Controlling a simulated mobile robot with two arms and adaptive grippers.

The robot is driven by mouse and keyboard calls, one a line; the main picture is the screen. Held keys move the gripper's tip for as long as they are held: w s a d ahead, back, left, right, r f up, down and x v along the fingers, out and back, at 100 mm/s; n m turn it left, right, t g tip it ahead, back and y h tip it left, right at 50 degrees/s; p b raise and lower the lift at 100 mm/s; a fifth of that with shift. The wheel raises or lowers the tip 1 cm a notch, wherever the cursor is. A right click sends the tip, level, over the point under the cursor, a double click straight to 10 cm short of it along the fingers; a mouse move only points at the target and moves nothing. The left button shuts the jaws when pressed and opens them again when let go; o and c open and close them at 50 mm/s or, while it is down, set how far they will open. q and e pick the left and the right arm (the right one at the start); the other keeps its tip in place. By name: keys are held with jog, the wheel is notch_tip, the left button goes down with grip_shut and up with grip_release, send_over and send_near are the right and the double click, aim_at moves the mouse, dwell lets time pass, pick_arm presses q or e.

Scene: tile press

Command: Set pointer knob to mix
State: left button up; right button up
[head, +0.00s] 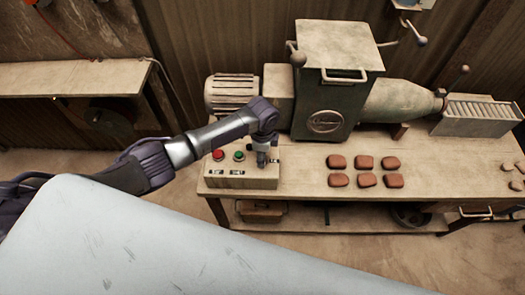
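A beige control box (222,183) sits at the left front of the workbench. It has a red button (218,155), a green button (239,155) and small dark labels too small to read. The pointer knob is not clearly visible; my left gripper covers the right part of the box top. My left gripper (262,160) points down at that part of the box, right of the green button. I cannot tell whether its fingers are open or shut, or whether they touch the knob. My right gripper is not in view.
The workbench (300,183) carries a large press machine (325,105) behind the box, with a motor (230,92) at left. Several reddish clay pieces (365,162) lie right of the box. A ridged rack (482,112) stands at far right. A side bench (70,77) is at upper left.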

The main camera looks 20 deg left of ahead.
pick_arm(q)
jog(key=shift+r+n, duration=0.1)
jog(key=shift+n, duration=0.5)
jog(key=shift+p, duration=0.35)
jog(key=o, duration=1.2)
jog(key=shift+c, duration=0.2)
notch_tip(320, 180, up, 12)
